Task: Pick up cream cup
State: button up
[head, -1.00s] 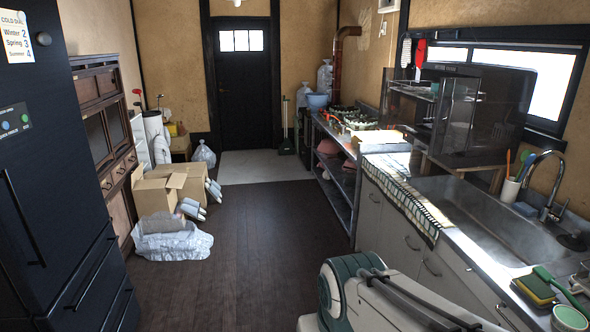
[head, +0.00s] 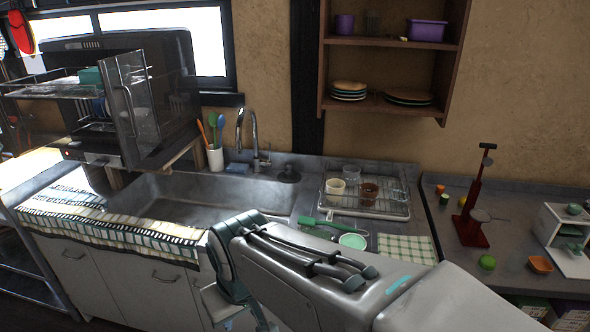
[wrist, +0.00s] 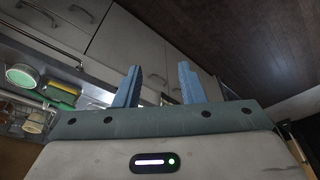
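The cream cup (head: 335,187) stands in the wire dish rack (head: 398,212) on the counter right of the sink, left of a brown cup (head: 369,192). A cream cup (wrist: 34,123) also shows at the left of the wrist view. My gripper (wrist: 158,76) is open and empty, its two blue fingers apart in front of the cabinet fronts. It is well away from the cup. In the head view my arm covers part of the counter front, and the gripper's fingers cannot be made out there.
A clear glass (head: 351,172) stands behind the cream cup. A green-handled brush (head: 320,222), a green-rimmed bowl (head: 352,241) and a checked cloth (head: 407,248) lie in front of the rack. The faucet (head: 252,140) rises at left. A wall shelf (head: 395,105) hangs above the rack.

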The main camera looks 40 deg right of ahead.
aim_at(334, 186)
jog(key=z, duration=0.95)
jog(key=i, duration=1)
jog(key=z, duration=0.6)
